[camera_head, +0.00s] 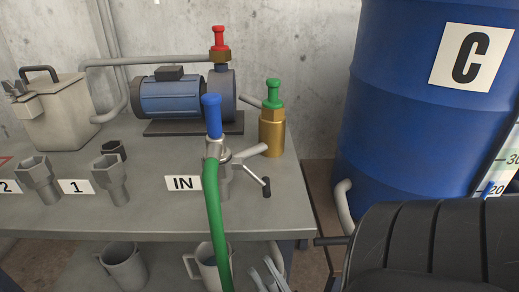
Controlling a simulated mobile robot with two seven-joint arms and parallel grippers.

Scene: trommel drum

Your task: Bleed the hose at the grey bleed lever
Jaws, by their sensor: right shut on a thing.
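The green hose (216,225) rises from the bottom edge to a silver fitting (215,149) at the IN label (184,184). A blue-topped handle (212,115) stands upright above the fitting. A grey lever (252,176) with a dark tip slants down to the right beside it; I take it for the bleed lever. Slender light grey pieces, apparently my right gripper (268,275), show at the bottom edge, right of the hose and well below the lever. They are cut off, and I cannot see what they hold. My left gripper is not in view.
A brass valve with a green knob (272,95) stands right of the lever. A blue pump (168,97) and a red-knobbed valve (219,40) are behind. Sockets (112,180) stand left. A blue drum marked C (400,115) and a black ribbed shape (430,250) fill the right.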

